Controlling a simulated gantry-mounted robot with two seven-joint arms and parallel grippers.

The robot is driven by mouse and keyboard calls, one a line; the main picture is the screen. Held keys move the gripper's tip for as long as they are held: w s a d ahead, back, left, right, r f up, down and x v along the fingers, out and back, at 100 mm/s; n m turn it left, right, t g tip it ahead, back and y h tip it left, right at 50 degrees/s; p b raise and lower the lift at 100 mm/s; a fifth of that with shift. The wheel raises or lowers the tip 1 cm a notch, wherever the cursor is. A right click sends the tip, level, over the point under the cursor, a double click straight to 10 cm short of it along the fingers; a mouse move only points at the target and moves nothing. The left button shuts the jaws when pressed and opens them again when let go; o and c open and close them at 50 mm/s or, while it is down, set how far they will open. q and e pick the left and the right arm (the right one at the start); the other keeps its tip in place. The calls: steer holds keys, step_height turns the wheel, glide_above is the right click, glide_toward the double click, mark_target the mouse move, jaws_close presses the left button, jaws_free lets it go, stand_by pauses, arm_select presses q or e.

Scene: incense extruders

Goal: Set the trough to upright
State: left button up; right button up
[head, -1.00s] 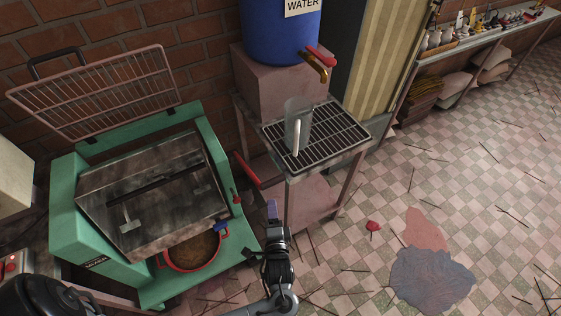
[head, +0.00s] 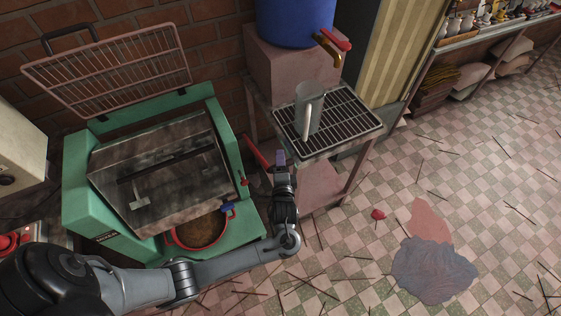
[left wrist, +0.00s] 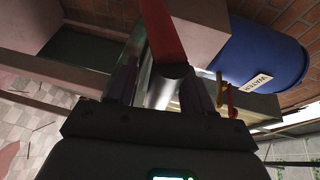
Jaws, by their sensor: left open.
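The trough (head: 165,175) is a stained metal box on the green machine (head: 85,205). It looks tilted forward, its front edge lower, above a red-rimmed pot (head: 200,231). A red lever (head: 256,151) sticks up at the machine's right side. My left gripper (head: 280,160) is open just right of the lever, fingers pointing away from me. In the left wrist view the red lever (left wrist: 163,32) lies ahead of and between the two fingers (left wrist: 160,90); I cannot tell whether they touch it. My right gripper is not in view.
A metal stand with a drain grate (head: 345,122) holds a clear jug (head: 308,110) close behind the gripper. A blue water barrel (head: 295,22) with a tap is above it. A wire rack (head: 110,75) rises behind the machine. The tiled floor at right has scattered sticks.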

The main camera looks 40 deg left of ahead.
arm_select(q)
steer(key=shift+w+a, duration=0.3)
jaws_close()
stand_by(0.3)
